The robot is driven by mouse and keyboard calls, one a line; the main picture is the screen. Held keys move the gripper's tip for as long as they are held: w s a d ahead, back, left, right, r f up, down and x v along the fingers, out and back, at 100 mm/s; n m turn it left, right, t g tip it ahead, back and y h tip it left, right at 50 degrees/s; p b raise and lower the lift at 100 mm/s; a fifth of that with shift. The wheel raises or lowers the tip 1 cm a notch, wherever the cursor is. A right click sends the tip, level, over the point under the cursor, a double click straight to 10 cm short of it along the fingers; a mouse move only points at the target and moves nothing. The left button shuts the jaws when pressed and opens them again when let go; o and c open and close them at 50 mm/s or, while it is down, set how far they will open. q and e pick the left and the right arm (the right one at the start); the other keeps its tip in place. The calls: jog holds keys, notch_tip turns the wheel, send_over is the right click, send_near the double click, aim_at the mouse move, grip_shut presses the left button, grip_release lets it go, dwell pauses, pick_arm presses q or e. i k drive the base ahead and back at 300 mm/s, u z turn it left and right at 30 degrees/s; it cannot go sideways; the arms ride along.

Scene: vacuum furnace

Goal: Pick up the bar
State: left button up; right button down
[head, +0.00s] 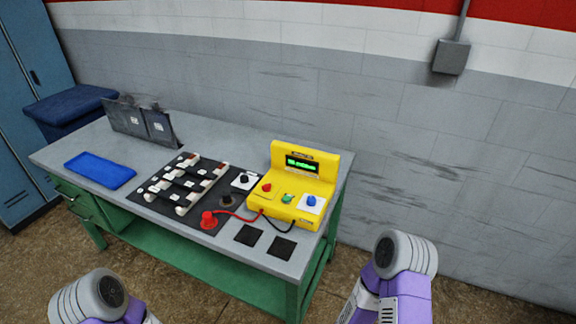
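Several dark bars, one of them at the front of the set (163,195), lie across pale holders on a black board (208,217) on the grey-topped green bench (250,125). They are small in the head view, and I cannot tell which one is the task's bar. Small white tags lie among them. My left and right arm links show at the bottom left and bottom right, apart from the bench. Neither gripper's fingers show.
A yellow instrument (302,180) with a green display stands right of the board, with red and black leads. A blue tray (100,170) lies left. Dark upright panels (140,122) stand behind. Two black squares (282,247) lie in front. A blue bin (72,112) stands beyond the bench.

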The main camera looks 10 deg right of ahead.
aim_at(190, 169)
jog(key=u, duration=2.15)
jog(key=i, duration=2.2)
jog(key=z, duration=2.2)
